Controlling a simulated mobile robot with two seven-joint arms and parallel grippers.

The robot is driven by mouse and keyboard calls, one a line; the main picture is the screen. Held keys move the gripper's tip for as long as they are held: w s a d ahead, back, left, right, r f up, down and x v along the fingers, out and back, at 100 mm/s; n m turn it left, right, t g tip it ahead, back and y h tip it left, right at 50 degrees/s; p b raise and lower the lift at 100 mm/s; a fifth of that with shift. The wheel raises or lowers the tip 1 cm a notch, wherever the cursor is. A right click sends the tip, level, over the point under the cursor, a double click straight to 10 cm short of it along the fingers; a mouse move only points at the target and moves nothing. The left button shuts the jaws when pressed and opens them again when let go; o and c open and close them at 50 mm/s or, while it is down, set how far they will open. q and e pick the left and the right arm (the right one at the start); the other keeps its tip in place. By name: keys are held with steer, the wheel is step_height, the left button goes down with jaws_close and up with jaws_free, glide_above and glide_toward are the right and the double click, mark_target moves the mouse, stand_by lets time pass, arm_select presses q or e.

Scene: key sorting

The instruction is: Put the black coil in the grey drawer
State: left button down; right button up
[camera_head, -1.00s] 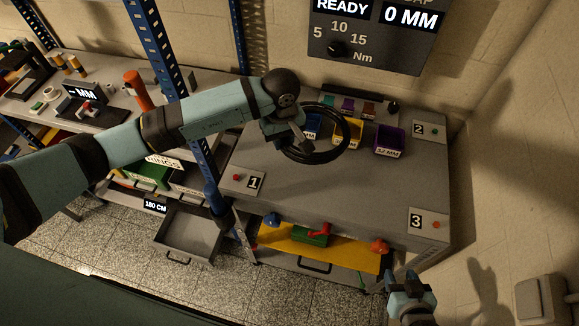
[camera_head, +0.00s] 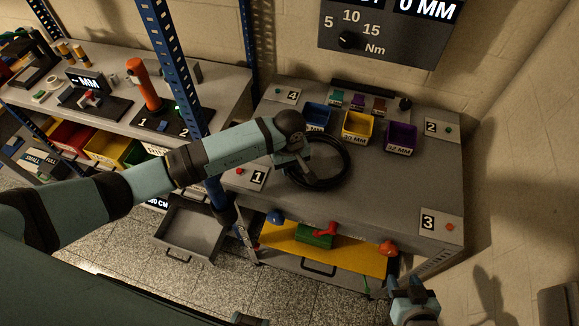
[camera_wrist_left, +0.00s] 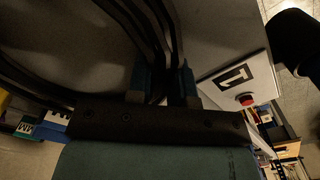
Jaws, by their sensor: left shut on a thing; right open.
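The black coil (camera_head: 345,166) is a loop of black cable, seen above the grey table top. My left gripper (camera_head: 301,166) is shut on the coil's left side. The left wrist view shows the black strands (camera_wrist_left: 158,45) passing between the two fingers (camera_wrist_left: 163,85). A grey drawer (camera_head: 190,232) stands pulled out and empty below the table, left of the blue post. My right gripper (camera_head: 412,296) is open and empty at the bottom, in front of the table's right end.
The grey table (camera_head: 385,200) has blue, yellow (camera_head: 359,126) and purple bins (camera_head: 401,138) at the back. A second open drawer with a yellow bottom (camera_head: 350,257) holds coloured items. A blue post (camera_head: 178,70) stands left of the table.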

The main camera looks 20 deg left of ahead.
arm_select(q)
steer(key=shift+r, duration=0.15)
steer(key=c, duration=1)
jaws_free()
